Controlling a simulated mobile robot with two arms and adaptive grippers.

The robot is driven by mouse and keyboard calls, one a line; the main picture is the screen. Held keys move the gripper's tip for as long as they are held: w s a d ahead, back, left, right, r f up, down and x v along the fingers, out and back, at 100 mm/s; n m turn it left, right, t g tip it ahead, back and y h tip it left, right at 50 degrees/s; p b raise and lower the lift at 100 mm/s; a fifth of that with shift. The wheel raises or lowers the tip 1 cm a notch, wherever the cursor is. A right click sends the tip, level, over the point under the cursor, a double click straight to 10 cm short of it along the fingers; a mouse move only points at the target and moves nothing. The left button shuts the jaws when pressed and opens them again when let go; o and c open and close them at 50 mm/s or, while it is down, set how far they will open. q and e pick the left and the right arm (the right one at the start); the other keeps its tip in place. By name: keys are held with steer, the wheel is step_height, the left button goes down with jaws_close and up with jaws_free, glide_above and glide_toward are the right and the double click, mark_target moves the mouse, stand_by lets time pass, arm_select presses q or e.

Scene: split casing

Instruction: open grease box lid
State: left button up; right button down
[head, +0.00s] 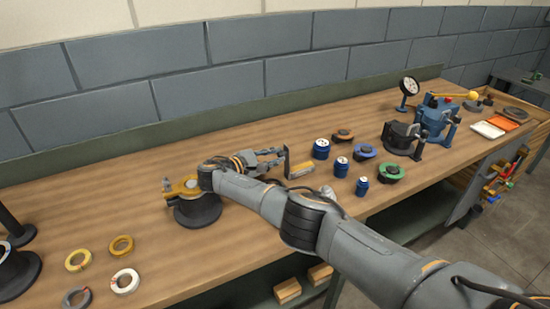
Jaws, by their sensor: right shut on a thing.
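My right arm comes in from the lower right and bends back at the wrist. Its gripper (271,158) points right, shut on the thin grey lid (287,159) of what looks like the grease box. The lid stands about upright at the left end of the small box (301,171), which shows an amber-yellow patch on top. The fingertips partly hide the lid, so the exact grip is hard to see. My left gripper is not in view.
A black round casing with a yellow top (197,208) stands left of my wrist. Several blue jars (321,149) and coloured rings stand right of the box. More rings (121,245) lie at the front left. A blue machine (435,118) stands far right. The wood at the back left is clear.

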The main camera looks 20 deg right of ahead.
steer(key=c, duration=1.3)
jaws_free()
steer(key=shift+w, duration=0.1)
step_height(320, 180, up, 10)
steer(key=shift+f, duration=0.1)
